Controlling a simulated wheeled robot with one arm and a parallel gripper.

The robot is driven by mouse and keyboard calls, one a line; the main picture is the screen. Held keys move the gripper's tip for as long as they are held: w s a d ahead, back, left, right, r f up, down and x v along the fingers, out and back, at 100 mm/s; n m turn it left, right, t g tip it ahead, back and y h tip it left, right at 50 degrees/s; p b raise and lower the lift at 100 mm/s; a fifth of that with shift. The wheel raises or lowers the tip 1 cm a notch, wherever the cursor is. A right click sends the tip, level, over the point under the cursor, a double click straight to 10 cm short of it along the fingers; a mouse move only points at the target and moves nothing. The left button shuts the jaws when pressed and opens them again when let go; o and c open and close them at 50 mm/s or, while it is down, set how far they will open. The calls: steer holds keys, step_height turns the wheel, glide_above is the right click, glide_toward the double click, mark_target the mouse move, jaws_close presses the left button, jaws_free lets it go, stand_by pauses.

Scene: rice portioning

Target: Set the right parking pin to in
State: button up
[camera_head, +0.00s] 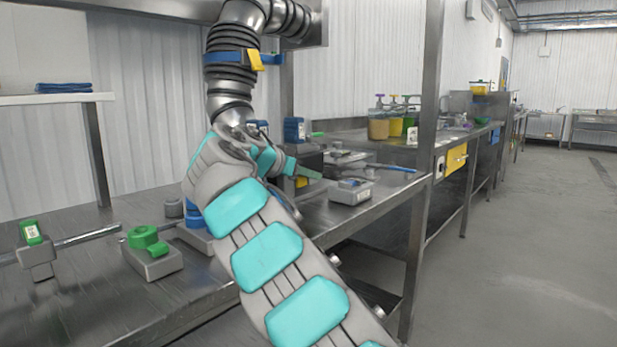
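My arm reaches from the lower middle of the picture over the metal workbench (75,305). Near its end, a tapered grey-green part that looks like my gripper (305,172) points right, beside a dark block. The arm hides most of it, so I cannot tell its opening or whether it touches anything. A rod with a blue end (392,167) sticks out to the right over the bench. It may be the right parking pin, but I cannot be sure. A grey box with a pale label (350,191) sits in front of that rod, near the bench's right edge.
At left are a green-tagged clamp (35,243) on a metal rod and a grey block with a green knob (150,252). A blue-topped fixture (195,217) is partly behind my arm. A steel post (424,170) stands at right. The floor (540,240) is clear.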

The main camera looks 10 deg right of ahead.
steer(key=o, duration=0.4)
steer(key=shift+a, duration=0.1)
steer(key=v, duration=0.7)
steer(key=shift+s+a+r, duration=0.15)
steer(key=shift+s+a, duration=0.1)
steer(key=shift+a, duration=0.05)
